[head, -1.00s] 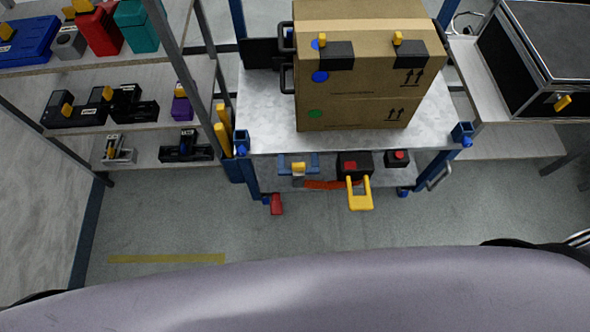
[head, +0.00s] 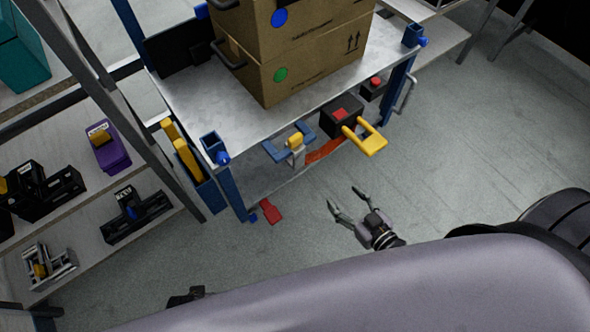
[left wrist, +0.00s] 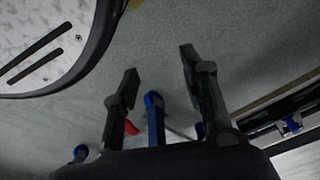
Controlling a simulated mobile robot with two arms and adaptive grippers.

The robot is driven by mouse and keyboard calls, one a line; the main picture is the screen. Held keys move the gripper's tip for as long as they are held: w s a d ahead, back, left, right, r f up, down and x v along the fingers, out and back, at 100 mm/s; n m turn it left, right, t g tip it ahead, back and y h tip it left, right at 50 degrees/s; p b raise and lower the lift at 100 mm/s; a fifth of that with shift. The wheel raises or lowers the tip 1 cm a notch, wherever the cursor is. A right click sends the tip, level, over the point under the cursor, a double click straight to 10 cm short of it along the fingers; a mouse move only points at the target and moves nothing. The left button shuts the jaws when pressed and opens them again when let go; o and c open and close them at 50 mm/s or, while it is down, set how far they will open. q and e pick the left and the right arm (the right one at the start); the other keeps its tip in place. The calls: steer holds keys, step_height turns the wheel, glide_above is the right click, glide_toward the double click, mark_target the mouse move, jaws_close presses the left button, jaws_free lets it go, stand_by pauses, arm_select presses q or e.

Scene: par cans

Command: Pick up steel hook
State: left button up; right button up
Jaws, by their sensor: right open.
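In the head view, a small grey metal piece with a yellow grip (head: 296,142) sits at a blue bracket (head: 276,151) under the cart top's front edge. It may be the steel hook, but its shape is too small to be sure. My right gripper (head: 344,196) is open and empty over the floor, below and right of it, apart from the cart. My left gripper shows in the left wrist view (left wrist: 158,65) with its fingers spread and nothing between them. In the head view only a dark bit of what may be the left arm shows at the bottom.
The cart top (head: 190,90) carries a cardboard box (head: 300,70). A black box with a yellow handle (head: 368,143) and a red-buttoned box (head: 372,88) are at its front. A red piece (head: 271,211) hangs low. A shelf (head: 95,205) stands left. Floor at right is clear.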

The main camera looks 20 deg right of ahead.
mark_target(297, 143)
step_height(297, 143, up, 7)
steer(key=w+a+n+t+y+b, duration=0.1)
steer(key=a+t+y+b, duration=0.2)
steer(key=x, duration=0.6)
steer(key=b+x, duration=0.1)
steer(key=x, duration=0.5)
steer(key=shift+d, duration=0.25)
arm_select(q)
steer(key=w+r+b, duration=0.1)
steer(key=w+r, duration=0.3)
steer(key=r, duration=0.2)
steer(key=shift+w+d+r+t, duration=0.2)
steer(key=shift+d+r+t, duration=0.1)
steer(key=shift+r, duration=0.1)
arm_select(e)
steer(key=shift+x, duration=2.8)
steer(key=shift+a+r, duration=0.1)
steer(key=shift+a, duration=0.05)
steer(key=shift+c, duration=0.5)
jaws_close()
